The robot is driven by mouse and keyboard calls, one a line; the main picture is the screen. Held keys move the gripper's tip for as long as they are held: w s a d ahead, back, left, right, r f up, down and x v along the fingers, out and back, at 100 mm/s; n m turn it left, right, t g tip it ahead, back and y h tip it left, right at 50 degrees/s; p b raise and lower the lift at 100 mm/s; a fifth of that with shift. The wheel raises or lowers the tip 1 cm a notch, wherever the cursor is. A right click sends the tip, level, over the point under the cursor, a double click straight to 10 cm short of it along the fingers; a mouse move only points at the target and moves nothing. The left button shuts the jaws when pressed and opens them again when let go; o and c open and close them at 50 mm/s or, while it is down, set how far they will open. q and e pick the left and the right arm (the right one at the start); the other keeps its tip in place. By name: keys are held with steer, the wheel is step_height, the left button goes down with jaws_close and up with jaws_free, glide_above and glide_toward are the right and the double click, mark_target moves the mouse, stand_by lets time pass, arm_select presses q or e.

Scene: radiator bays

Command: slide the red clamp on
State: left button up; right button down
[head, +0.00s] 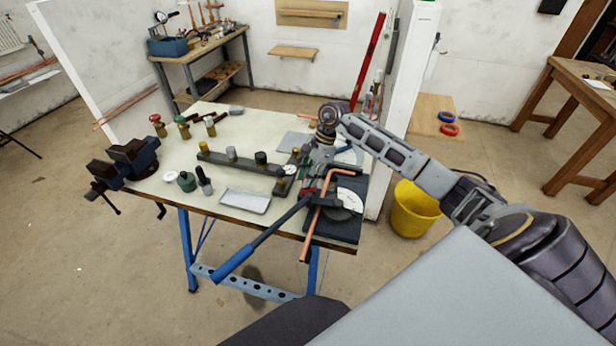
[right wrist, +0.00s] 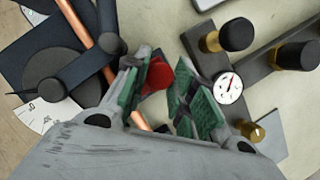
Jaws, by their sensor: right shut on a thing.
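My right gripper (head: 308,172) is low over the right part of the workbench, beside the bent copper pipe (head: 315,225). In the right wrist view its green-padded fingers (right wrist: 168,92) are shut on a small red piece (right wrist: 156,76), which looks like the red clamp. The copper pipe also shows left of the fingers in the right wrist view (right wrist: 88,25). It lies in a dark pipe bender (head: 345,222) with a blue handle (head: 235,260). My left gripper is not in view.
A dark manifold bar (head: 215,157) with capped fittings and a white gauge (right wrist: 228,88) is close to the gripper. A metal tray (head: 246,201), a vise (head: 125,162) and several valves stand farther left. A yellow bucket (head: 413,212) is on the floor at right.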

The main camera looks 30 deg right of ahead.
mark_target(313, 190)
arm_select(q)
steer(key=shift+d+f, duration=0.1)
arm_select(e)
steer(key=shift+s+d, duration=0.1)
steer(key=shift+d, duration=0.05)
steer(key=shift+s+d+b, duration=0.3)
steer(key=shift+s, duration=0.05)
steer(key=shift+s+d+b, duration=0.45)
steer(key=shift+s+d, duration=0.2)
steer(key=shift+s, duration=0.1)
steer(key=c, duration=1.2)
jaws_free()
steer(key=shift+s+d, duration=0.1)
steer(key=shift+s, duration=0.05)
steer(key=shift+d+r, duration=0.2)
steer(key=shift+r, duration=0.4)
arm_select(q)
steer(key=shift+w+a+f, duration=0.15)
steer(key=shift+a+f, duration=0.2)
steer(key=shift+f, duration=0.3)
arm_select(e)
steer(key=v, duration=1)
steer(key=shift+d+r, duration=0.15)
steer(key=shift+r, duration=0.2)
